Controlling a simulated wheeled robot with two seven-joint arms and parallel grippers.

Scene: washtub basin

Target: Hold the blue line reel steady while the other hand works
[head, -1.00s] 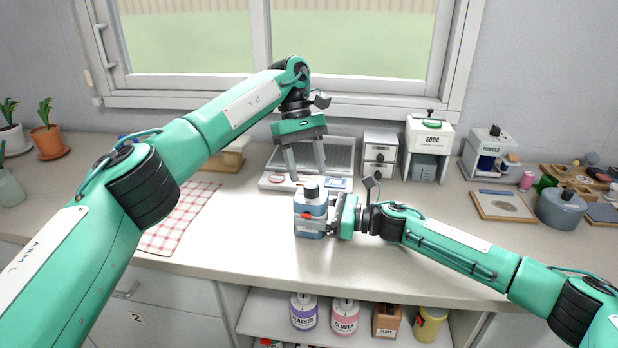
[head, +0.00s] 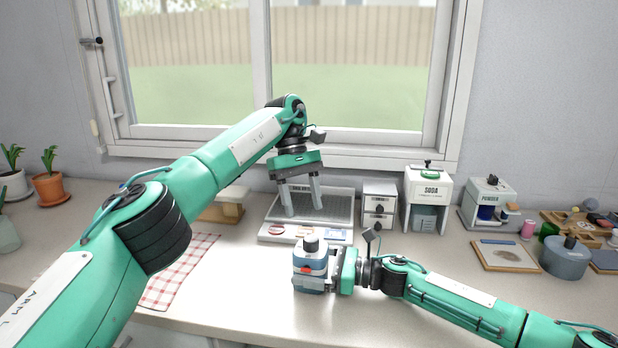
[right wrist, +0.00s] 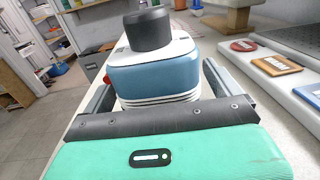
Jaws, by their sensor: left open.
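The blue line reel (head: 311,270) stands upright on the counter, a blue and white body with a dark knob on top and a small red part on its front. It also shows large in the right wrist view (right wrist: 155,78), with pale ridges under its blue band. My right gripper (head: 326,284) comes from the right, with one finger on each side of the reel, and appears shut on it. The reel hides part of the fingers. My left gripper (head: 303,211) points down, open and empty, above the scale (head: 270,233) behind the reel.
A red checked cloth (head: 180,275) lies to the left. Behind are a small drawer unit (head: 379,205), a soda dispenser (head: 427,190) and a powder dispenser (head: 489,203). A framed board (head: 508,256) and a grey-blue pot (head: 565,258) sit at right.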

